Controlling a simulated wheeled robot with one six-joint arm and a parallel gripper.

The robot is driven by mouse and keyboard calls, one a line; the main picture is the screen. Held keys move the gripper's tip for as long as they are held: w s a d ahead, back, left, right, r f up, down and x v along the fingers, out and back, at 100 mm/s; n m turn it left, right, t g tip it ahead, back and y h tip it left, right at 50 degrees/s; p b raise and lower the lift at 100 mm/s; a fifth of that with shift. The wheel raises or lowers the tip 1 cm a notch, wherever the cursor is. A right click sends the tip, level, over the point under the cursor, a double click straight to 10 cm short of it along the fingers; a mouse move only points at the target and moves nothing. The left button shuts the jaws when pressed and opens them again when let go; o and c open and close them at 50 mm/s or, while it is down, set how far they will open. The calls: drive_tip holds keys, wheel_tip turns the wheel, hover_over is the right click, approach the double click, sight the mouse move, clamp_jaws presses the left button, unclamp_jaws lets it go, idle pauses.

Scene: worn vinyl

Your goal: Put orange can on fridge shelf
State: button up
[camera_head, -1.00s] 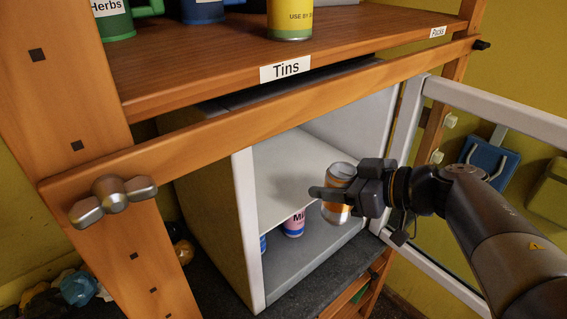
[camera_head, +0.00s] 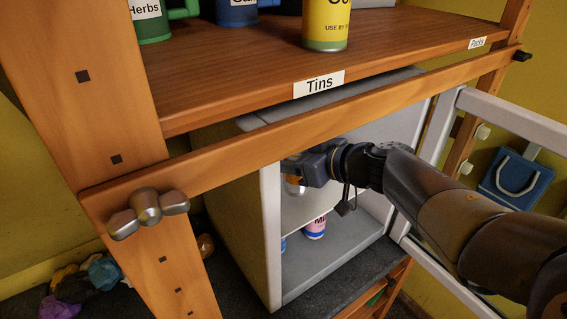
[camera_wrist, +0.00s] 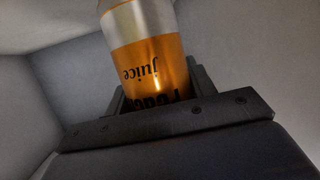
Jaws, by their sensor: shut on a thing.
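The orange can (camera_head: 296,185) is silver and orange, and it shows large in the wrist view (camera_wrist: 150,62) with "juice" lettering upside down in the picture. My gripper (camera_head: 300,168) is shut on the can and holds it inside the upper part of the open fridge (camera_head: 268,235). The fridge shelf (camera_head: 306,208) lies below the can. I cannot tell whether the can touches it.
A pink-labelled can (camera_head: 316,228) stands on the fridge floor, with a blue one partly hidden beside it. The wooden rail (camera_head: 340,110) crosses above the opening. The fridge door (camera_head: 510,112) stands open at the right. A yellow tin (camera_head: 326,25) stands on the upper shelf.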

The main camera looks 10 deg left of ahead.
drive_tip(key=a+f, duration=0.1)
drive_tip(key=w+a+f, duration=0.1)
drive_tip(key=f, duration=0.1)
drive_tip(key=shift+b, duration=0.35)
drive_tip(key=shift+f, duration=0.25)
drive_tip(key=o, duration=1.2)
drive_tip(key=shift+f, duration=0.15)
drive_tip(key=shift+c, duration=0.2)
drive_tip(key=shift+r, duration=0.2)
drive_tip(key=v, duration=1.2)
drive_tip(key=shift+f, duration=0.1)
